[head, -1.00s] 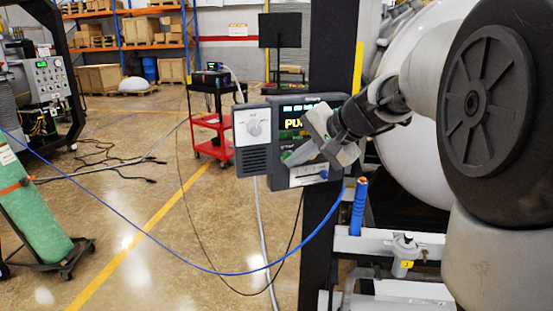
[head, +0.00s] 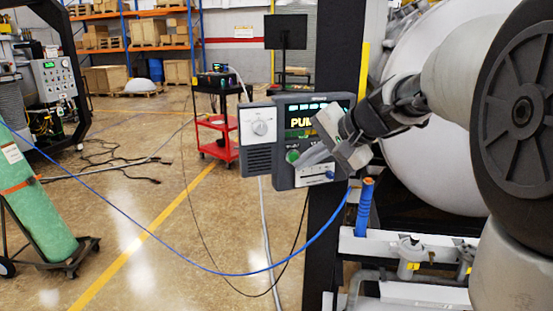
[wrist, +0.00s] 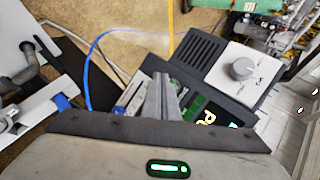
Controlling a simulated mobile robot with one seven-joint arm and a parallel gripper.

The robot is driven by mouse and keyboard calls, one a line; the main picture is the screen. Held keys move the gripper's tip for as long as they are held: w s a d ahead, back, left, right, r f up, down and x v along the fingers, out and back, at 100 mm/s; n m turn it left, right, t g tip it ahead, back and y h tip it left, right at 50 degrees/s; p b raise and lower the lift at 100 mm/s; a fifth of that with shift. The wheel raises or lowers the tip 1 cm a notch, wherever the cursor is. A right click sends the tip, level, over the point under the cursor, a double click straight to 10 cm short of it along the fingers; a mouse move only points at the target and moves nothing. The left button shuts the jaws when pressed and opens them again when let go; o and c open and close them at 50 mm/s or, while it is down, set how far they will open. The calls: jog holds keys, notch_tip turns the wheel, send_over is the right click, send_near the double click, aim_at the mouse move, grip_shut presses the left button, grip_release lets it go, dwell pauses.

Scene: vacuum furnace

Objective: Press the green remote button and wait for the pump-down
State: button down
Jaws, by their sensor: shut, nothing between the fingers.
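The remote panel (head: 284,182) is a dark box on the black post, with a lit screen (head: 298,122) showing large yellow letters that start with "PU"; my gripper hides the rest. The round green button (head: 292,156) is on its front below the screen. My gripper (head: 304,163) is shut and empty, its fingertips just right of the button; contact cannot be told. In the wrist view the shut fingers (wrist: 162,98) point at the panel, and part of the green button (wrist: 175,86) shows beside them.
A grey knob box (head: 260,123) adjoins the panel's left side. A blue hose (head: 300,255) loops below the panel. The large white vessel (head: 425,160) stands at right. A red cart (head: 216,138) and a green cylinder (head: 35,195) stand at left.

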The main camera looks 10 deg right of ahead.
jog(key=s, duration=0.2)
jog(key=s+d+b, duration=0.1)
jog(key=s, duration=0.1)
jog(key=shift+s, duration=0.35)
jog(key=s+a+n+g+h+p, duration=0.1)
jog(key=s+n+h+p, duration=0.4)
jog(key=s, duration=1.8)
jog(key=f+n+g+p, duration=0.1)
jog(key=n+p, duration=0.2)
jog(key=p, duration=0.1)
jog(key=shift+n+h, duration=0.3)
dwell(0.8)
